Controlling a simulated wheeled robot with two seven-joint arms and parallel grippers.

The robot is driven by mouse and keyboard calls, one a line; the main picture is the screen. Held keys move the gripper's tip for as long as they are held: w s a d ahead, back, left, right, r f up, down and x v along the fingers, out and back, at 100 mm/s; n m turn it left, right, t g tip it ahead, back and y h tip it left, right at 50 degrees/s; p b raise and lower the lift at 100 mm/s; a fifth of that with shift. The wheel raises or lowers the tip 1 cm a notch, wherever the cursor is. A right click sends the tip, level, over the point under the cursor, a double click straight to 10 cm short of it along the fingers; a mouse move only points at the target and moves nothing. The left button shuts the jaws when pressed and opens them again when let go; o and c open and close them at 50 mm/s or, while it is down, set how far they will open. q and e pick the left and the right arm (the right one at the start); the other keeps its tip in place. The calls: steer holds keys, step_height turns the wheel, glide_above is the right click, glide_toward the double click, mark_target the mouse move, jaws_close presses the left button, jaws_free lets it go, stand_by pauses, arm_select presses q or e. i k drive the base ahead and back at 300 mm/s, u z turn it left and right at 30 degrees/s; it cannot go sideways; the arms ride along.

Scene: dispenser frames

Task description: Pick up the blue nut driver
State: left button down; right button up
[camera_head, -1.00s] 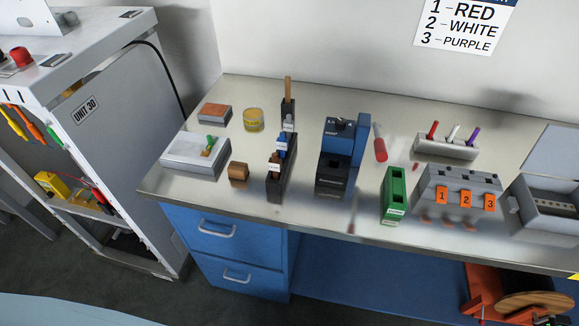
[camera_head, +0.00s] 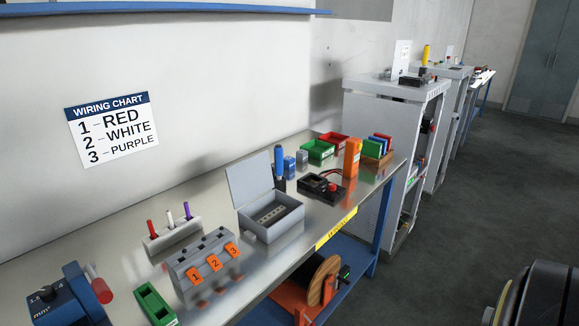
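A tool with a blue handle (camera_head: 279,160), which looks like the blue nut driver, stands upright on the workbench behind the open grey box. Neither of my grippers shows in the head view.
The grey box (camera_head: 272,222) has its lid raised. A black meter (camera_head: 322,188), green bin (camera_head: 318,150), red bin (camera_head: 333,139) and orange block (camera_head: 352,157) stand to the right. A terminal block numbered 1 to 3 (camera_head: 205,262) is left. The bench's front edge has a yellow label (camera_head: 336,229).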

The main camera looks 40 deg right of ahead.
mark_target(277, 150)
steer(key=z, duration=0.95)
steer(key=k, duration=0.3)
steer(key=z, duration=0.35)
steer(key=i, duration=0.4)
steer(key=u, duration=0.05)
